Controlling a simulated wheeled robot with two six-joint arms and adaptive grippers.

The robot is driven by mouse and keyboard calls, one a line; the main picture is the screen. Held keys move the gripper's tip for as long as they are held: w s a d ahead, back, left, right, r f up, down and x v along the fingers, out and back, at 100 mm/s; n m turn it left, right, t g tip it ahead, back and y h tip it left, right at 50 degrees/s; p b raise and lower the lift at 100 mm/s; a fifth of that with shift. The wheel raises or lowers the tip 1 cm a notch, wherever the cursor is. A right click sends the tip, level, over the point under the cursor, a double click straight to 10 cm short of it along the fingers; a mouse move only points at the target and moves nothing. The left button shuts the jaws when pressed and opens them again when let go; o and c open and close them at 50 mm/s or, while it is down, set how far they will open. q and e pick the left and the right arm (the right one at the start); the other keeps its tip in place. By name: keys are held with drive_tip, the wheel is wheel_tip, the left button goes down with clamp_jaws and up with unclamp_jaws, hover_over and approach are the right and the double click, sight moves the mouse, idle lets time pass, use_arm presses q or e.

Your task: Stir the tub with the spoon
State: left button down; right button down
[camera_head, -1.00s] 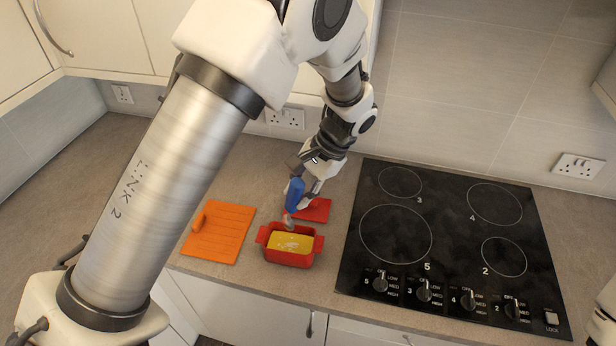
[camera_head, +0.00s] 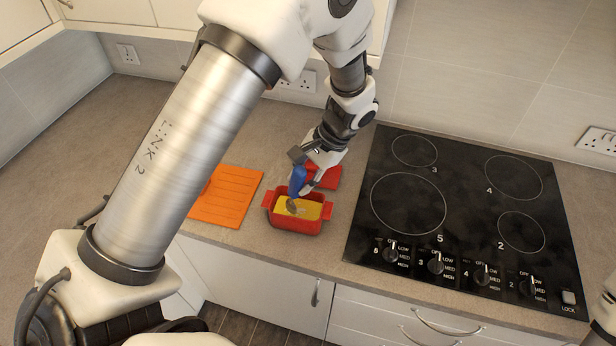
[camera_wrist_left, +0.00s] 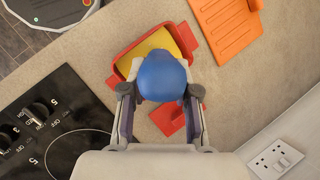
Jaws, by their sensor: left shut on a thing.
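The red tub (camera_head: 297,224) stands on the worktop near its front edge, with yellow contents inside. It also shows in the left wrist view (camera_wrist_left: 121,66), partly hidden by the spoon's handle. My left gripper (camera_head: 306,183) is shut on the spoon's blue handle (camera_head: 297,181), just above the back of the tub. In the left wrist view the blue handle (camera_wrist_left: 162,77) sits between the two fingers and hides the rest of the spoon. In the head view the grey spoon head (camera_head: 292,206) is at the yellow contents, left of the middle; its depth in them I cannot tell.
An orange board (camera_head: 228,197) lies left of the tub, partly behind my arm. A red board (camera_head: 326,178) lies behind the tub. A black hob (camera_head: 460,220) with knobs is to the right. Wall sockets are at the back.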

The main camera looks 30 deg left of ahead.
use_arm(q)
drive_tip(key=shift+w+d+r+p, duration=0.15)
drive_tip(key=shift+d+p, duration=0.3)
drive_tip(key=shift+w+d+r+p, duration=0.1)
drive_tip(key=shift+w+d+p, duration=0.05)
drive_tip(key=shift+d+p, duration=0.3)
drive_tip(key=shift+w+a+f, duration=0.1)
drive_tip(key=shift+a, duration=0.1)
